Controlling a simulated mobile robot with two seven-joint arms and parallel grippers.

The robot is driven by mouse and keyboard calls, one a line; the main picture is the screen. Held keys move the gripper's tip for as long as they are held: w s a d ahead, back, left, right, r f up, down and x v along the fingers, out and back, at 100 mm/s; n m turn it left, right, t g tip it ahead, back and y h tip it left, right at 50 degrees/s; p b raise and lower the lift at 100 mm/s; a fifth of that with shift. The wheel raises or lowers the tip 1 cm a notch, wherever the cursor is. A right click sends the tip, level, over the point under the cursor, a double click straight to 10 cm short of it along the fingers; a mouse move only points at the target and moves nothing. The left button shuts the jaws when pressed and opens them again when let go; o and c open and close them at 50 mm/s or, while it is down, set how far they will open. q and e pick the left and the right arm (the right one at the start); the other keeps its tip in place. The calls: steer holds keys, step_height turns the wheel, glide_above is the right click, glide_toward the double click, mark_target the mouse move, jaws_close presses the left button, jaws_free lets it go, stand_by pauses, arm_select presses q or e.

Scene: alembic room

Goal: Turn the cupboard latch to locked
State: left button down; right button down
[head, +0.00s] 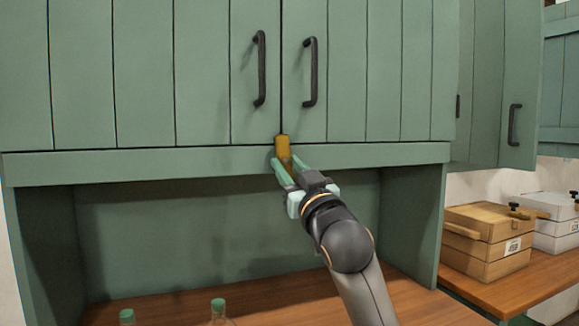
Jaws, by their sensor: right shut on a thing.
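The green cupboard (200,80) has two closed doors with dark vertical handles, the left handle (259,68) and the right handle (310,72). The brass-yellow latch (282,143) sits at the bottom of the seam between the doors, on the rail below them. It looks upright, its top reaching the lower door edges. My right gripper (287,167) reaches up from below and is shut on the latch's lower part. The fingers hide part of the latch. My left gripper is not in view.
Below the cupboard is an open recess with a wooden counter (270,302). Two green-capped bottles (218,305) stand at its front. Wooden boxes (487,240) and a white box (553,220) sit on a counter at right. Another cupboard door with a handle (514,125) is at right.

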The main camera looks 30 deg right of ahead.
steer(key=shift+m+h, duration=0.4)
steer(key=shift+m, duration=0.5)
steer(key=c, duration=0.6)
jaws_free()
steer(key=shift+o, duration=0.2)
steer(key=shift+s, duration=0.1)
steer(key=v, duration=1.2)
steer(key=shift+a+b, duration=0.15)
steer(key=shift+b, duration=0.3)
steer(key=shift+s, duration=0.1)
